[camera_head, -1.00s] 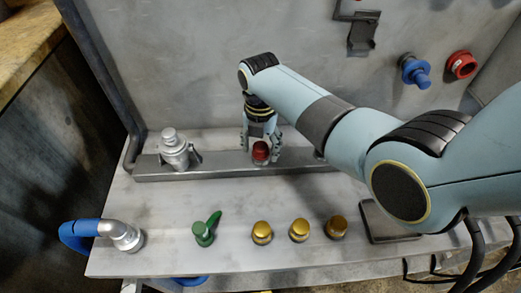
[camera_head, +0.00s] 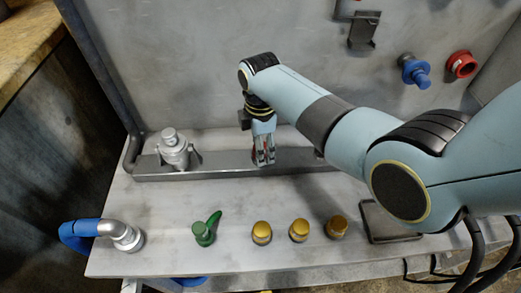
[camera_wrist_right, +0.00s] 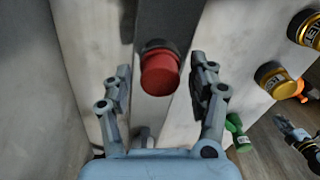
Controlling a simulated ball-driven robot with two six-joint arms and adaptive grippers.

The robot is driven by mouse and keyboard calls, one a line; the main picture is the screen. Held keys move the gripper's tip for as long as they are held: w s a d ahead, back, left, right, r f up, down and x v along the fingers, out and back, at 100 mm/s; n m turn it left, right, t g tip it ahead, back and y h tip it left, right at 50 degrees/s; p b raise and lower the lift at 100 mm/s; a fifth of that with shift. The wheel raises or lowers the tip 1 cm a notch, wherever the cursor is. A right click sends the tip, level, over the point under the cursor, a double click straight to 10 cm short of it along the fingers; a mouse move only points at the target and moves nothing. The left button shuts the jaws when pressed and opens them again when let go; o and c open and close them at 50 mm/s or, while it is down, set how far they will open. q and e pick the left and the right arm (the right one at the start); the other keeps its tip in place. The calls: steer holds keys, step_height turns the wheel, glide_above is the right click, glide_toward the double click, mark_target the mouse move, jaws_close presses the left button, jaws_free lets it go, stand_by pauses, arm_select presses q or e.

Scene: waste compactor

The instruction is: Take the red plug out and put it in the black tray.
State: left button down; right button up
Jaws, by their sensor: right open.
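The red plug (camera_wrist_right: 160,74) sits in a dark collar on the grey metal rail and shows clearly in the right wrist view. In the head view only slivers of red show between the fingers. My right gripper (camera_head: 264,161) points down over the rail at the plug. In the right wrist view its two fingers (camera_wrist_right: 161,66) are open, one on each side of the plug, with visible gaps. A dark tray (camera_head: 394,240) lies on the right of the bench, partly hidden by my right arm.
A silver fitting (camera_head: 173,152) stands on the rail to the left. Along the bench front are a pipe with a blue handle (camera_head: 80,234), a green valve (camera_head: 204,234) and three gold knobs (camera_head: 299,231). Blue (camera_head: 414,71) and red (camera_head: 461,65) fittings are on the back wall.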

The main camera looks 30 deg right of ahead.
steer(key=m, duration=0.8)
steer(key=shift+m, duration=0.3)
jaws_close()
steer(key=n, duration=0.5)
steer(key=shift+n, duration=0.3)
steer(key=n, duration=0.4)
steer(key=shift+n, duration=0.4)
